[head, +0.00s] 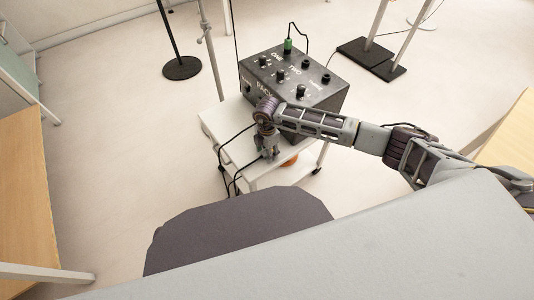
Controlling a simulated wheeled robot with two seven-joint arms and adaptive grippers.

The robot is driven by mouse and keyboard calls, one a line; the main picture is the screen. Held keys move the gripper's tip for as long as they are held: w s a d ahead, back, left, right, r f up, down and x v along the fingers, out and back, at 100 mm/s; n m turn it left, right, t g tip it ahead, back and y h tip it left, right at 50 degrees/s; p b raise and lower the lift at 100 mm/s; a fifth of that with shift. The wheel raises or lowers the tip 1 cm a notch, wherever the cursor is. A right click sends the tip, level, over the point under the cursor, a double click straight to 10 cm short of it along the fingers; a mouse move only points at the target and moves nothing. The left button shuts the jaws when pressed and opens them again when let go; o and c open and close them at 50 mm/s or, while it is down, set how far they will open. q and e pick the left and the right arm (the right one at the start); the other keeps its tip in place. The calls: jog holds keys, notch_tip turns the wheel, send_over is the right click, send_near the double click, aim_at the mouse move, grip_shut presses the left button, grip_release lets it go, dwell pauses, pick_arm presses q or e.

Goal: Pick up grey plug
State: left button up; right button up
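My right arm comes in from the right, and its gripper (269,155) points down over the front of a white cart (217,124), close to the front face of a black box (322,92). The gripper is small here, and I cannot tell whether its fingers are open or shut. I cannot make out a grey plug; one may be hidden at the fingers. A black cable (236,176) runs to the spot by the fingertips. A green plug (288,46) with a black cable stands in the top of the box. My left gripper is not in view.
The box top carries several black knobs and sockets. An orange thing (290,161) shows low beside the gripper. A stand with a round black base (182,68) is at the back left, and black base plates (371,55) are at the back right. The floor at left is clear.

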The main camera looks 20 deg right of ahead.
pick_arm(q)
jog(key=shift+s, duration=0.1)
pick_arm(e)
jog(key=c, duration=1.1)
jog(key=shift+r, duration=0.15)
jog(key=shift+r, duration=0.4)
notch_tip(320, 180, up, 8)
jog(key=shift+f+p, duration=0.25)
jog(key=shift+p, duration=0.65)
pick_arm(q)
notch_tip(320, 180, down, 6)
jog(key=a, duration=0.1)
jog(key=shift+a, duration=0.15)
pick_arm(e)
jog(key=shift+r, duration=0.75)
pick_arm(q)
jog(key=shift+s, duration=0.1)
